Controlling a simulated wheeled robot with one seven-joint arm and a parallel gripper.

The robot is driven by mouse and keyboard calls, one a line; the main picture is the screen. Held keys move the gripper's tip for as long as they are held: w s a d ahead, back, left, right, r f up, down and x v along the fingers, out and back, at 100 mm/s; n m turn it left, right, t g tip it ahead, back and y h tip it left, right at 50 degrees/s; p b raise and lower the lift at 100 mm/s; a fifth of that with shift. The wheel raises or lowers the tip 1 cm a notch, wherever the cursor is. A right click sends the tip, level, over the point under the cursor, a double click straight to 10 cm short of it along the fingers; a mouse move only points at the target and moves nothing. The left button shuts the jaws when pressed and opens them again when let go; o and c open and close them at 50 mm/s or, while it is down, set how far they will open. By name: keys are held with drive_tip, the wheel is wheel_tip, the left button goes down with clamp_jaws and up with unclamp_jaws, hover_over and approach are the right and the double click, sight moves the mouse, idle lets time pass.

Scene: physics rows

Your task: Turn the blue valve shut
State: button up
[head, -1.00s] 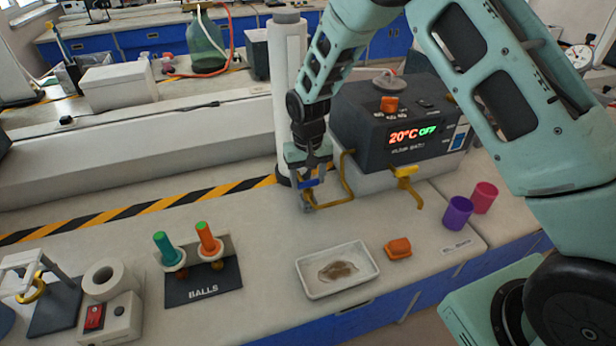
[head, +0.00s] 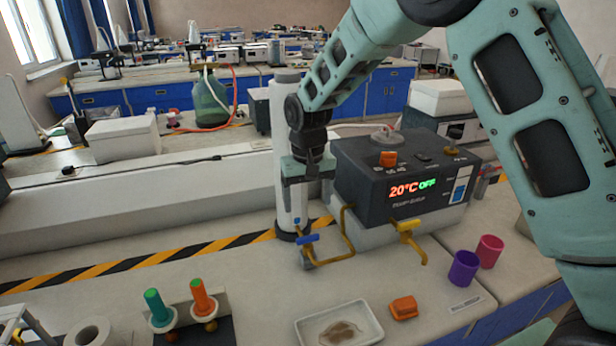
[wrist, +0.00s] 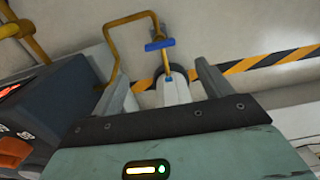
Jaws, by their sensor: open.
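A dark bath unit (head: 402,178) reading 20°C OFF stands right of the valve. A yellow valve (head: 408,228) sticks out from its front. The white column (head: 286,150) stands close behind my gripper. Purple (head: 464,268) and pink (head: 489,251) cups, an orange block (head: 403,308) and a white tray (head: 372,322) lie nearer.

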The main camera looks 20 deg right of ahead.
wheel_tip(320, 180, up, 7)
drive_tip(key=shift+b, duration=0.3)
drive_tip(key=s+a+r+n+y, duration=0.15)
drive_tip(key=s+a, duration=0.25)
drive_tip(key=s, duration=0.5)
drive_tip(key=s+a+n+h, duration=0.1)
drive_tip(key=s+a+n, duration=0.25)
drive_tip(key=s, duration=0.45)
drive_tip(key=s+d+f+n, duration=0.1)
drive_tip(key=s+f+n, duration=0.1)
drive_tip(key=s, duration=1.4)
drive_tip(key=shift+s+f+n, duration=0.25)
drive_tip(key=shift+s+n, duration=0.15)
drive_tip(key=shift+n, duration=0.1)
